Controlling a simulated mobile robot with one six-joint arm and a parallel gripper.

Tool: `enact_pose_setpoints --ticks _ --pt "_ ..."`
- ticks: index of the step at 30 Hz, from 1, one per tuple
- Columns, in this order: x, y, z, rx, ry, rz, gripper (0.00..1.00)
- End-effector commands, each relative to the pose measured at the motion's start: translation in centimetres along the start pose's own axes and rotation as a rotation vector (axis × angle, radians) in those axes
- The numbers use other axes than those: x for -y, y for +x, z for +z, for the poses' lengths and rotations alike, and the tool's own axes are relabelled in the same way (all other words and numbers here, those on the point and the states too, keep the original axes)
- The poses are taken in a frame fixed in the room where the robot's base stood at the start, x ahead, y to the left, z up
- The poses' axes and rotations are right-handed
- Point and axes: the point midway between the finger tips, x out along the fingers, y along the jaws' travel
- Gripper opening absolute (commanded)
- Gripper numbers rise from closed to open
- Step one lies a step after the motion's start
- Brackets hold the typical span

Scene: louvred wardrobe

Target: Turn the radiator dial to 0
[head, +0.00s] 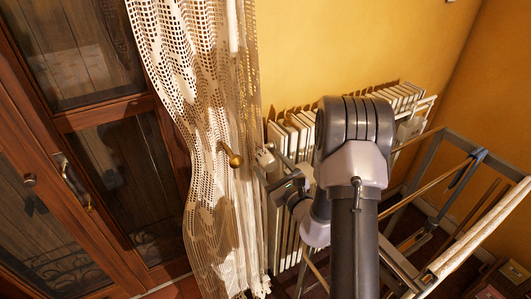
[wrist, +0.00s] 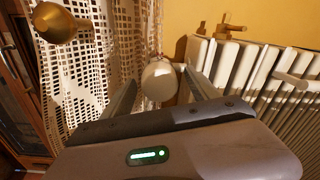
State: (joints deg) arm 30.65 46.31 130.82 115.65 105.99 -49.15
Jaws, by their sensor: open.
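The radiator dial (wrist: 159,80) is a white round knob at the left end of the white radiator (wrist: 255,75). In the wrist view it shows between the two fingers of my gripper (wrist: 160,88). The fingers are open, one on each side of the dial, and I cannot tell whether either touches it. In the head view the dial (head: 265,158) is small, just beyond the fingertips of my gripper (head: 264,166). The dial's markings are not readable.
A lace curtain (head: 205,100) hangs close to the left of the dial. A brass knob (head: 230,155) sticks out in front of it. A wooden glazed door (head: 110,130) stands further left. A drying rack (head: 480,235) stands at the right.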

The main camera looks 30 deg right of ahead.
Motion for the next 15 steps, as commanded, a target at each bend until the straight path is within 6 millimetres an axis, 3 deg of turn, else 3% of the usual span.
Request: enact_pose_setpoints --ticks 12,15 --pt "-0.3 0.05 0.11 0.0 0.001 -0.003 0.69" --pt "-0.29 0.05 0.11 0.0 0.001 -0.003 0.49"
